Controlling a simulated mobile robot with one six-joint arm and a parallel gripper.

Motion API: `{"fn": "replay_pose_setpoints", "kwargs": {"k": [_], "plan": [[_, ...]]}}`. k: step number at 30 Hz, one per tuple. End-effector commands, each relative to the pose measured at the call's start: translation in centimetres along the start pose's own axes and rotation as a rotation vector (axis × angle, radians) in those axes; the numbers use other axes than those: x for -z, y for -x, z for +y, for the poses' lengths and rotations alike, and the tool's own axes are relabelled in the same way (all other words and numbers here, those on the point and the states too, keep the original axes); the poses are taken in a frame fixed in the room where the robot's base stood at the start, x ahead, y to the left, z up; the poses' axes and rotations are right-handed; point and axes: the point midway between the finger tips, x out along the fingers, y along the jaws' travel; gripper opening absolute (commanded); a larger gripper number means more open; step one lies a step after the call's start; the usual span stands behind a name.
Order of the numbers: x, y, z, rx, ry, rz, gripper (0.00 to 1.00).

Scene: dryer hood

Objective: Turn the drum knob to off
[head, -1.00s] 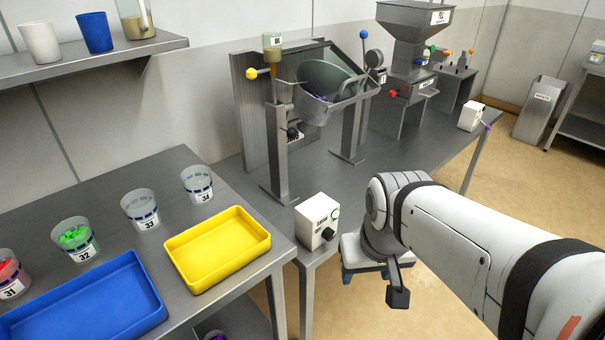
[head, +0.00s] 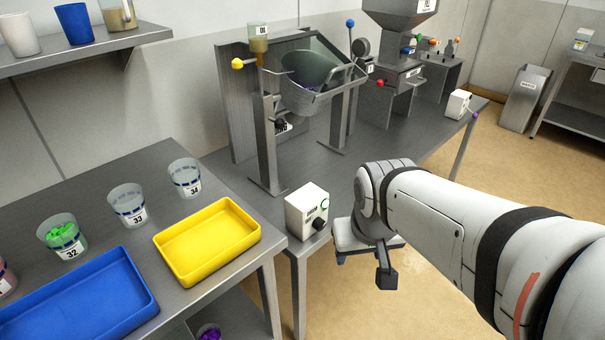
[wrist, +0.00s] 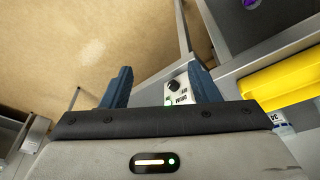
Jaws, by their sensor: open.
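A white control box (head: 302,212) stands at the front corner of the grey bench. It has a small label, a green ring light and a black knob (head: 318,223) on its front face. In the wrist view the black knob (wrist: 173,86) shows between my fingers, beyond them, with the white box (wrist: 181,98) behind it. My gripper (wrist: 161,84) is open and empty, its two blue fingers wide apart. In the head view it is mostly hidden by my wrist, just right of and below the box. The fingers look apart from the knob. The knob's setting is too small to tell.
A tilted drum (head: 312,90) on a stand is behind the box. A yellow tray (head: 190,277) and a blue tray (head: 75,325) lie on the left table with several numbered cups. Another white box (head: 458,104) stands further along the bench. Open floor lies right of the bench.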

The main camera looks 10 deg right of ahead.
Motion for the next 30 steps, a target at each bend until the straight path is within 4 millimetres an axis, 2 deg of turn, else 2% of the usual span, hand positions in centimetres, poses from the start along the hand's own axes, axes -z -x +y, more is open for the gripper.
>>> {"fn": "replay_pose_setpoints", "kwargs": {"k": [1, 9, 12, 16, 22, 27, 30], "plan": [[0.9, -2.0, 0.9, -0.026, -0.007, 0.035, 0.55], [9.5, -11.1, 6.2, -0.143, 0.020, 0.377, 0.55], [12.2, -14.1, 7.2, -0.135, 0.056, 0.505, 0.55], [14.8, -17.9, 7.6, -0.073, 0.108, 0.662, 0.55], [16.4, -23.4, 6.5, 0.129, 0.177, 0.874, 0.55], [15.5, -26.8, 4.8, 0.380, 0.195, 1.021, 0.55], [14.5, -27.7, 4.0, 0.524, 0.189, 1.085, 0.55]]}}
